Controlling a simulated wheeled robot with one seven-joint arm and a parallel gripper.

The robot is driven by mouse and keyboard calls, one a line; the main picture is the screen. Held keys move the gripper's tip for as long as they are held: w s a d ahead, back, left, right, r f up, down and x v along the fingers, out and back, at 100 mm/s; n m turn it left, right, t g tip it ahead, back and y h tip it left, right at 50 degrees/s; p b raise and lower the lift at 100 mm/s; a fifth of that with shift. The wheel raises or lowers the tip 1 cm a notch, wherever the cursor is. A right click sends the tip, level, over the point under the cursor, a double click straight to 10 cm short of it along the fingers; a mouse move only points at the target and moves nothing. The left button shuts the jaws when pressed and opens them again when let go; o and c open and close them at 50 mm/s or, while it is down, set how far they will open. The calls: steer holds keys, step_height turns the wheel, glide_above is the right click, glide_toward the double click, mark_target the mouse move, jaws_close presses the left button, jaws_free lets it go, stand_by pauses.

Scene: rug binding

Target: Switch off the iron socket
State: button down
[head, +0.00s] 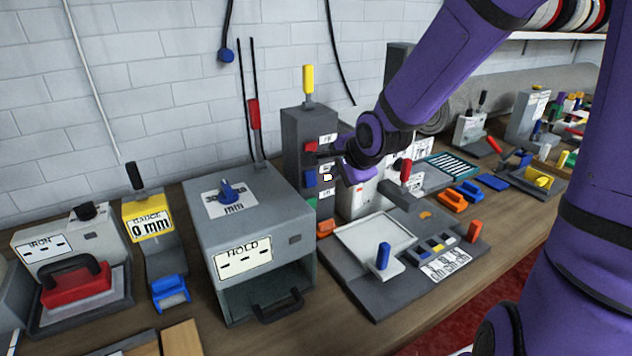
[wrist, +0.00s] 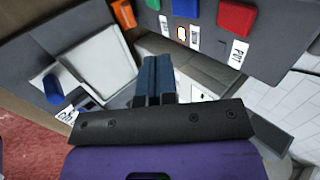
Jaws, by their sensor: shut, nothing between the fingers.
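A dark grey upright block (head: 293,140) stands behind the middle of the bench. Its face carries a red switch (head: 310,146), a blue switch (head: 310,178) and a green switch (head: 312,203), with small white labels too small to read, so I cannot tell which is the iron socket. A small light glows yellowish beside the blue switch.
The iron (head: 75,285) rests on its stand at the far left, under an IRON label. A grey HOLD box (head: 245,215) stands left of the block. A grey tray board (head: 375,235) with a blue peg lies in front. A yellow-handled lever (head: 308,80) rises above the block.

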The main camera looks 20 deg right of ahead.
mark_target(312, 177)
steer(key=shift+w+r+x, duration=0.25)
steer(key=shift+w+x, duration=0.05)
steer(key=shift+x, duration=1.85)
steer(key=shift+w+r+x, duration=0.25)
steer(key=shift+x, duration=1.85)
steer(key=shift+w+r+x, duration=0.25)
steer(key=shift+w+x, duration=0.05)
steer(key=shift+x, duration=1.85)
steer(key=shift+a, duration=0.1)
steer(key=shift+w+f, duration=0.2)
steer(key=shift+r, duration=0.2)
steer(key=shift+w+r, duration=0.15)
steer(key=shift+r, duration=0.7)
